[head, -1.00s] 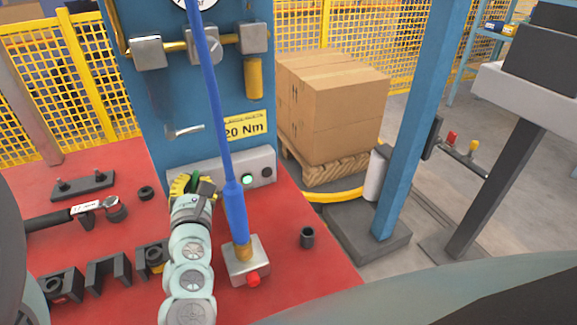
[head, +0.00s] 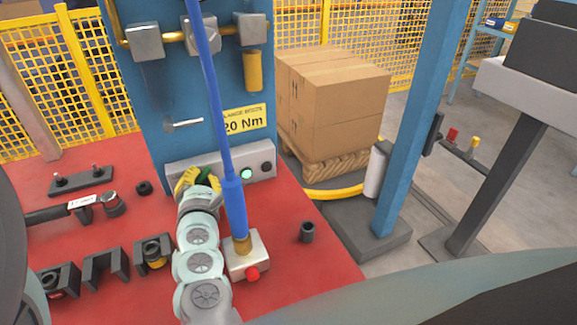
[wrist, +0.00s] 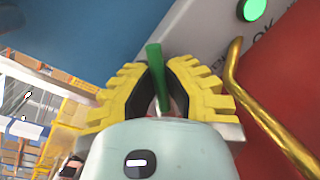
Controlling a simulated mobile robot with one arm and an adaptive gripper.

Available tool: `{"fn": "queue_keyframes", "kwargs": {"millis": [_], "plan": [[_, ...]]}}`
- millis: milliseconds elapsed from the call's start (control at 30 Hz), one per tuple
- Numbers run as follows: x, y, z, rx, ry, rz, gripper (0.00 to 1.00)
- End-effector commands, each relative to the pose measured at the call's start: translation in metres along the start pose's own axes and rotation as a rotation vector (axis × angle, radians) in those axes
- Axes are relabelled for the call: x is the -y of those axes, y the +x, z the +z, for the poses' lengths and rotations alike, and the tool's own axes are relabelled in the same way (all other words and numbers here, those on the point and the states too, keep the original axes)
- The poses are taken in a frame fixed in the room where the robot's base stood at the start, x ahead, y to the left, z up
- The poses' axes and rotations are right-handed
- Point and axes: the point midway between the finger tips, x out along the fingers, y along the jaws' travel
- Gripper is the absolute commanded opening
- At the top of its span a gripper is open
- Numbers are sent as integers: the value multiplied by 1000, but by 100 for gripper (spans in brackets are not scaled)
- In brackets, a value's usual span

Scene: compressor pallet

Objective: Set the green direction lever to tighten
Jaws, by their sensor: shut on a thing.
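The green direction lever (wrist: 155,62) stands between the yellow fingers of my gripper (wrist: 163,90) in the wrist view. The dark inner pads close around it, and its upper end sticks out beyond them. In the head view my gripper (head: 198,180) is at the front of the grey control panel (head: 178,172), with a bit of green (head: 208,176) showing beside its yellow fingers. The lever's base and its tighten marking are hidden or unreadable.
A green light (wrist: 254,10) glows on the panel. Black holders (head: 105,268) and a wrench (head: 60,211) lie left on the red table (head: 300,275).

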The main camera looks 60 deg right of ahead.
Motion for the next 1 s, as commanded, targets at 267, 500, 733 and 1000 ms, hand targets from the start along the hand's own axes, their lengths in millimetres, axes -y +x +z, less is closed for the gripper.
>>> {"fn": "queue_keyframes", "kwargs": {"millis": [267,500,733,1000], "plan": [[6,1,-1,-35,180,-16,0],[9,1,-4,-52,262,-22,0],[9,1,-5,-57,287,-23,0],[9,1,-6,-57,287,-23,0]]}}
